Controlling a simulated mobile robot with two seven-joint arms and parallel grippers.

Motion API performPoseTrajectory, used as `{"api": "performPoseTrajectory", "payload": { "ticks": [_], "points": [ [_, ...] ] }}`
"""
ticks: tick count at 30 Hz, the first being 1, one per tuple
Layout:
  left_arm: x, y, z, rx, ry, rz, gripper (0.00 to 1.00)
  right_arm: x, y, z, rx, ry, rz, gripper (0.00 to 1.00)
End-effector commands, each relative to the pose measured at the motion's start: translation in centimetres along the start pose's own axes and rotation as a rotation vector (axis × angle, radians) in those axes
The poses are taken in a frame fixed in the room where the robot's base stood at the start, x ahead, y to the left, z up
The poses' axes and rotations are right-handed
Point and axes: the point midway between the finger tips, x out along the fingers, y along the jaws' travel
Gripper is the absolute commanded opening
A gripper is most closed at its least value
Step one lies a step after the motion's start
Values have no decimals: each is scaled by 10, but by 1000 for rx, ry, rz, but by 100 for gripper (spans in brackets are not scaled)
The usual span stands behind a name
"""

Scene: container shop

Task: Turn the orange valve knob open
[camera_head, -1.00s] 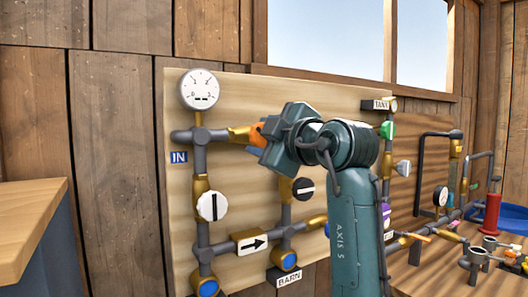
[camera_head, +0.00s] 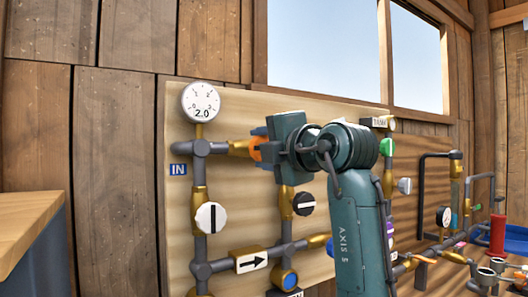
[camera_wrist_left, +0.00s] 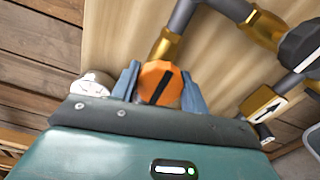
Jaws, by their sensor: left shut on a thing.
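The orange valve knob (camera_head: 256,150) sits on the upper pipe of the wooden panel (camera_head: 232,108), right of the gauge. My left gripper (camera_head: 262,147) is shut on it and hides much of it in the head view. In the left wrist view, the knob (camera_wrist_left: 160,84) shows a black stripe that runs at a slant, between the two blue fingers of the left gripper (camera_wrist_left: 160,88). A round white gauge (camera_head: 201,101) above the pipe reads 2.0. My right gripper is not in view.
A white knob (camera_head: 211,217), a black knob (camera_head: 304,203) and an arrow plate (camera_head: 250,260) are on the lower pipes. A wooden counter (camera_head: 30,225) stands at the left edge. More pipework is at the right.

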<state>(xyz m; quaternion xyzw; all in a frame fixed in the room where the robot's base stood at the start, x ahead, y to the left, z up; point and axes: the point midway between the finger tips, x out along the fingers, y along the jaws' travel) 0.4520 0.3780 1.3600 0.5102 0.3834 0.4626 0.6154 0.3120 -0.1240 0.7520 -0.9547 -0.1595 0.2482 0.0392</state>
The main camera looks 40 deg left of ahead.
Motion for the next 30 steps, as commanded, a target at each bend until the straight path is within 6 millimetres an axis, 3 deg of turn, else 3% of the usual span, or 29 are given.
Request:
{"api": "performPoseTrajectory", "payload": {
  "ticks": [16,17,18,24,30],
  "points": [
    [0,0,0,-29,0,0,22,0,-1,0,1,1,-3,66],
    [0,0,0,-29,0,0,45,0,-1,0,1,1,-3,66],
    [0,0,0,-29,0,0,49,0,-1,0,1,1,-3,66],
    [0,0,0,-27,0,0,65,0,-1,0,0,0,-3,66],
    [0,0,0,-25,0,0,66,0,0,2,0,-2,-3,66]
  ]
}}
